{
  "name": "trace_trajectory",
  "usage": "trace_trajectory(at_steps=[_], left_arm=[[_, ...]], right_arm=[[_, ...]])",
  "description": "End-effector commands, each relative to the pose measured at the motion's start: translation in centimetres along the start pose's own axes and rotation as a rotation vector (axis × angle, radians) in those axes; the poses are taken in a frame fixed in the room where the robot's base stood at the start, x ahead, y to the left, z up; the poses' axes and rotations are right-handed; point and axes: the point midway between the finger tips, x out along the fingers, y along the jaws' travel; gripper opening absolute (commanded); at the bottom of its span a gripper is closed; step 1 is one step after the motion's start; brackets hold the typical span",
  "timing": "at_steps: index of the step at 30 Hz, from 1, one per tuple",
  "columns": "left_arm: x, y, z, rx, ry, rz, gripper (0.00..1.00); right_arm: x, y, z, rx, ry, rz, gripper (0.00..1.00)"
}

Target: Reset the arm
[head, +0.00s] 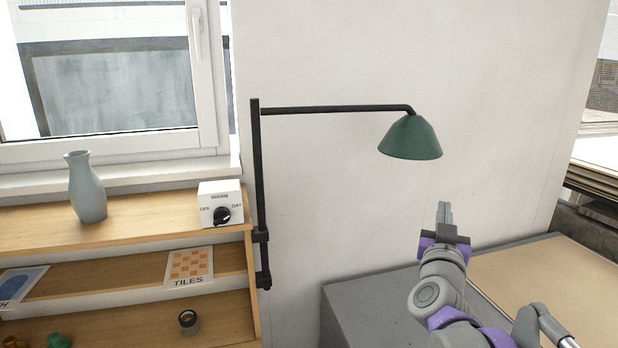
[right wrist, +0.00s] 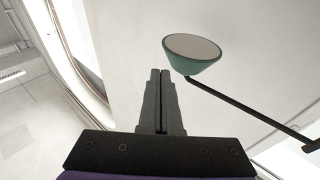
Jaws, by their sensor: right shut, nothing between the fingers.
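My right gripper (head: 444,212) is raised, pointing up, in front of the white wall at the right of the head view. Its fingers are shut together and empty; they also show in the right wrist view (right wrist: 160,75). It is below and slightly right of the green lamp shade (head: 411,138), apart from it. The shade hangs from a black wall arm (head: 335,109) on a black upright bar (head: 258,170). In the right wrist view the shade (right wrist: 192,58) is to the right of the fingertips, its pale underside showing. My left gripper is not in view.
A wooden shelf unit (head: 150,226) at left holds a grey-blue vase (head: 88,188), a white switch box (head: 220,204) with a black knob, a TILES card (head: 189,267) and small jars. A grey cabinet (head: 370,300) and tan-topped surface (head: 560,285) lie low right.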

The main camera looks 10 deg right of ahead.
Motion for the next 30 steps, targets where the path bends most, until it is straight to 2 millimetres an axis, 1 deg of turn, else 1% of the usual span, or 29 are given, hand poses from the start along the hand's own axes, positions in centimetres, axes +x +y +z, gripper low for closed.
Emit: trace_trajectory(at_steps=[2, 4, 5, 6, 8, 9, 11, 12, 14, 15, 18, 21, 24, 25, 27, 30], left_arm=[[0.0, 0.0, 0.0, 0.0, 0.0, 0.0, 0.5], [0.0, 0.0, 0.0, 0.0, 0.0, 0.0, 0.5], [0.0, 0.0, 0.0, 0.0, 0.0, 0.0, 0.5], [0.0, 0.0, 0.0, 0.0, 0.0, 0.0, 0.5], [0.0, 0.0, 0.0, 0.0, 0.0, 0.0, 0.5], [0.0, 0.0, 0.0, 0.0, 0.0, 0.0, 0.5], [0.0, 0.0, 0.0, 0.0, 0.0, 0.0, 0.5], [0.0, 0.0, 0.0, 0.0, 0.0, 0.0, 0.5], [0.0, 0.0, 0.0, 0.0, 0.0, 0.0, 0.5], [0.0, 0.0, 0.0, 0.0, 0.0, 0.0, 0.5], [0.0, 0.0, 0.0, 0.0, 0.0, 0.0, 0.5], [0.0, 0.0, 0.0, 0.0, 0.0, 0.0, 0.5], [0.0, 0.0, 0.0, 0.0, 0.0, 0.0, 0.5], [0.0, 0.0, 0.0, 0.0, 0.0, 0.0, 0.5], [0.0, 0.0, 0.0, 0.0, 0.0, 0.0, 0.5], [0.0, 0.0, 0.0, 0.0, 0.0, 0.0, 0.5]], right_arm=[[-2.1, -2.3, 2.1, 0.009, -0.063, -0.116, 0.0], [-5.0, -4.8, 4.9, 0.013, -0.155, -0.243, 0.0], [-6.4, -5.8, 6.3, 0.013, -0.202, -0.296, 0.0], [-8.6, -6.8, 8.3, 0.011, -0.271, -0.361, 0.0], [-11.9, -8.0, 11.4, 0.002, -0.381, -0.444, 0.0], [-14.2, -8.5, 13.4, -0.006, -0.456, -0.488, 0.0], [-17.6, -8.7, 16.4, -0.025, -0.571, -0.538, 0.0], [-20.0, -8.6, 18.5, -0.038, -0.65, -0.562, 0.0], [-23.5, -8.0, 21.4, -0.064, -0.768, -0.585, 0.0], [-25.8, -7.3, 23.1, -0.084, -0.844, -0.59, 0.0], [-30.8, -5.3, 26.9, -0.132, -1.015, -0.577, 0.0], [-34.5, -3.2, 29.6, -0.174, -1.143, -0.542, 0.0], [-36.9, -1.6, 31.1, -0.204, -1.224, -0.508, 0.0], [-37.3, -1.2, 31.4, -0.209, -1.239, -0.501, 0.0], [-37.9, -0.8, 31.7, -0.218, -1.261, -0.489, 0.0], [-38.1, -0.6, 31.9, -0.221, -1.27, -0.484, 0.0]])
